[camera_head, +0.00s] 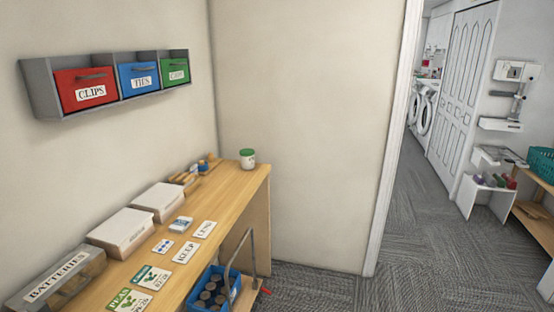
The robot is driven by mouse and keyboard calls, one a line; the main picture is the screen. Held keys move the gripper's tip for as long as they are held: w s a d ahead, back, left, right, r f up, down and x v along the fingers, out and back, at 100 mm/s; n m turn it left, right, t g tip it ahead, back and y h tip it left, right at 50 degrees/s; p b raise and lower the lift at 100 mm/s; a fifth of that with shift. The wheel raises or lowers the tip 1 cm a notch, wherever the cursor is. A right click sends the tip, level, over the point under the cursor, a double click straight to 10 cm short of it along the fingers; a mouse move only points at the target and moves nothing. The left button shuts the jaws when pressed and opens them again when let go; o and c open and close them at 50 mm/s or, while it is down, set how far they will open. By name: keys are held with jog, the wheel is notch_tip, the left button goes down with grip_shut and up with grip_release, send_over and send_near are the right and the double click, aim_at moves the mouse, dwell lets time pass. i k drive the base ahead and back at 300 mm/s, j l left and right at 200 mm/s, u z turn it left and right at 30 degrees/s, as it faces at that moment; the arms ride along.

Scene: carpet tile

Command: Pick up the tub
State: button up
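A small round white tub with a green lid (247,159) stands upright at the far right end of the wooden counter (238,188), near the back wall. It is the only thing in view that looks clearly like a tub. Its front has a marking too small to read. My gripper is not in view, and nothing is seen touching the tub.
Wooden items (185,179) lie left of the tub. Two white boxes (122,232), a batteries box (58,281) and several cards (185,252) line the counter. A blue crate (213,290) stands below its front edge. Carpet (400,245) beyond the doorway is open.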

aim_at(247, 155)
jog(key=i, duration=0.65)
jog(key=i+l+u, duration=0.15)
jog(key=i, duration=0.5)
jog(key=i+u, duration=0.3)
jog(key=u, duration=0.15)
jog(key=i+l+u, duration=0.25)
jog(key=u, duration=0.25)
jog(key=i+l+u, duration=0.3)
jog(key=u, duration=0.15)
jog(key=i+l+u, duration=0.2)
jog(key=l+u, duration=0.25)
jog(key=i+l+u, duration=0.15)
jog(key=l+u, duration=0.8)
jog(key=i+j, duration=0.05)
